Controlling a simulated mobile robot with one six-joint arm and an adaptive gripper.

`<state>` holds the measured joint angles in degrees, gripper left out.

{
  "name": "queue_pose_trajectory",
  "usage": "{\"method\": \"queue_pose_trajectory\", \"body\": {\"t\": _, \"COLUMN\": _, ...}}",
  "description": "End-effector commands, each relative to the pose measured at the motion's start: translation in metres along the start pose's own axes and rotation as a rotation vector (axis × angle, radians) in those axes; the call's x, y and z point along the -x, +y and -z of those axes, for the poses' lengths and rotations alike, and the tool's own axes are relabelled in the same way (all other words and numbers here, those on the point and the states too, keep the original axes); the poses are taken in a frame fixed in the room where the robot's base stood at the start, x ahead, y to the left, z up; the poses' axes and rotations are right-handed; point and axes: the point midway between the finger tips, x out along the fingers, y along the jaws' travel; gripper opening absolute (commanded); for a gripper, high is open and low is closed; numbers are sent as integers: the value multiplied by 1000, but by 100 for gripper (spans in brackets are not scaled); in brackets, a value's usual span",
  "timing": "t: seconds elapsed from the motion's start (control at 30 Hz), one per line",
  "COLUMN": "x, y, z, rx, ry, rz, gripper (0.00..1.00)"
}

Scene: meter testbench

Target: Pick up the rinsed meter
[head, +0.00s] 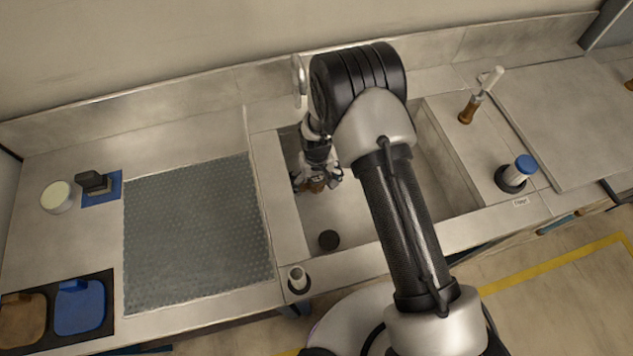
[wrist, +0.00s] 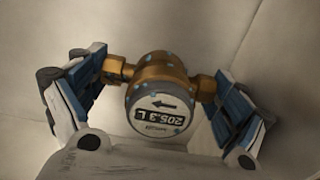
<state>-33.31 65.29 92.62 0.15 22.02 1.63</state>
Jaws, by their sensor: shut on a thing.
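The meter (wrist: 158,96) is a brass body with a round white face, a dark display and an arrow, and brass fittings at both ends. Blue droplets dot its surface. My gripper (wrist: 158,90) has its blue-padded fingers at the two end fittings, one on each side, and is shut on the meter. In the head view my gripper (head: 318,182) is inside the sink basin (head: 350,215), toward its left side. Only a small brown part of the meter (head: 316,186) shows there, the rest being hidden by the gripper.
A dark round drain (head: 329,240) lies in the basin floor. A grey textured mat (head: 195,235) lies empty to the left. A small white-topped cylinder (head: 298,277) stands at the front edge.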

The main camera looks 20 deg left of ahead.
Motion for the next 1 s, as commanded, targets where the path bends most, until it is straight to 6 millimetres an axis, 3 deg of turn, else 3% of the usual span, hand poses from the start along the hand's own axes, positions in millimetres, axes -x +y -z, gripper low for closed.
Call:
{"method": "queue_pose_trajectory", "body": {"t": 0.27, "x": 0, "y": 0, "z": 0, "rx": 0, "ry": 1, "rz": 0, "gripper": 47}}
{"method": "queue_pose_trajectory", "body": {"t": 0.57, "x": 6, "y": 0, "z": 0, "rx": 0, "ry": 1, "rz": 0, "gripper": 46}}
{"method": "queue_pose_trajectory", "body": {"t": 0.77, "x": 31, "y": 0, "z": 2, "rx": 0, "ry": 4, "rz": 0, "gripper": 46}}
{"method": "queue_pose_trajectory", "body": {"t": 1.0, "x": 78, "y": 0, "z": 2, "rx": 0, "ry": 4, "rz": 0, "gripper": 46}}
